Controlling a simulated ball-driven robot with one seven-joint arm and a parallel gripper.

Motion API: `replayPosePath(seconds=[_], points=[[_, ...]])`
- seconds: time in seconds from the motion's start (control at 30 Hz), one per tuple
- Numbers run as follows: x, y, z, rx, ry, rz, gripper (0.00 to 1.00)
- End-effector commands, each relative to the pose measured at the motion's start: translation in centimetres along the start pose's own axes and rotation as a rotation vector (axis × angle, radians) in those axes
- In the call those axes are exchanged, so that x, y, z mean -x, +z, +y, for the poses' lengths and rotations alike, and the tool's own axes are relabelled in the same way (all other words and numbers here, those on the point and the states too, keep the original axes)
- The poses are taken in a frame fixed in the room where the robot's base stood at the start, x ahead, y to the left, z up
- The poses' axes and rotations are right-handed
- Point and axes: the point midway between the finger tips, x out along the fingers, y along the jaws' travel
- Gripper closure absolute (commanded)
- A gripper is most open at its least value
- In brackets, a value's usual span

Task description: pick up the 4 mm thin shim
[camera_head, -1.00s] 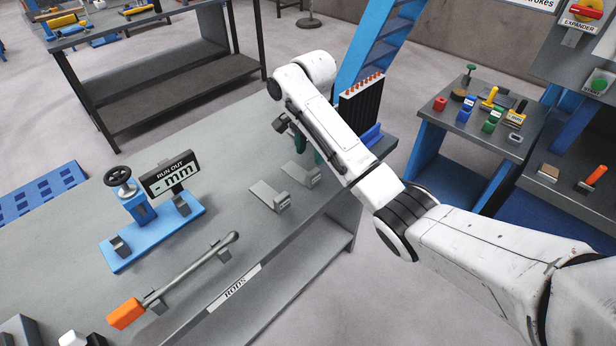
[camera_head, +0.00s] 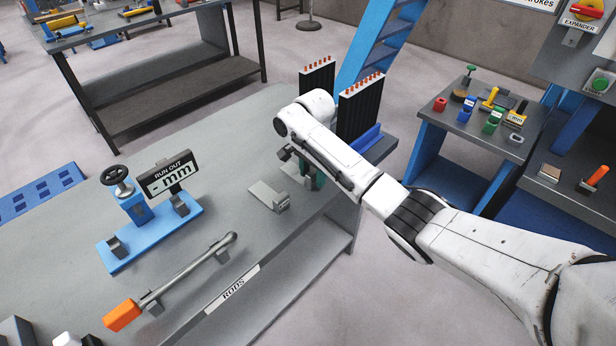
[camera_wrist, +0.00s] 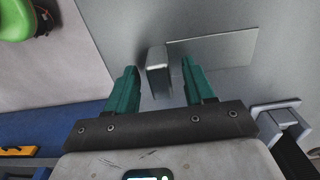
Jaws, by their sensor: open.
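Two flat grey shims with upright end tabs are on the grey bench; I cannot read their thicknesses. The nearer shim (camera_head: 264,193) lies clear of my arm in the head view. The farther shim is mostly hidden there by my arm. In the wrist view, a shim's thin plate (camera_wrist: 225,47) and its upright tab (camera_wrist: 158,72) are in front of me. My gripper (camera_wrist: 159,75) is open, with green fingers either side of the tab in the picture and no visible contact. My gripper also shows partly under my arm in the head view (camera_head: 316,178).
A grey bracket-like piece (camera_wrist: 286,114) stands close to the right of my gripper in the wrist view. The blue run-out gauge (camera_head: 150,235) and an orange-handled rod (camera_head: 185,275) are to the left. Black racks (camera_head: 358,108) stand at the bench's far end.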

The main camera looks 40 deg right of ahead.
Motion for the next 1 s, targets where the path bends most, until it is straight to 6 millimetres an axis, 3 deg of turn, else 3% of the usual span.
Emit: replayPosePath(seconds=[0.27,0.83,1.0], points=[[-0.36,-0.02,0.01,0.0,-0.001,0.0,0.47],[-0.34,-0.01,0.01,0.0,-0.001,0.0,1.0],[-0.31,-0.02,0.0,0.0,-0.001,0.0,1.0]])
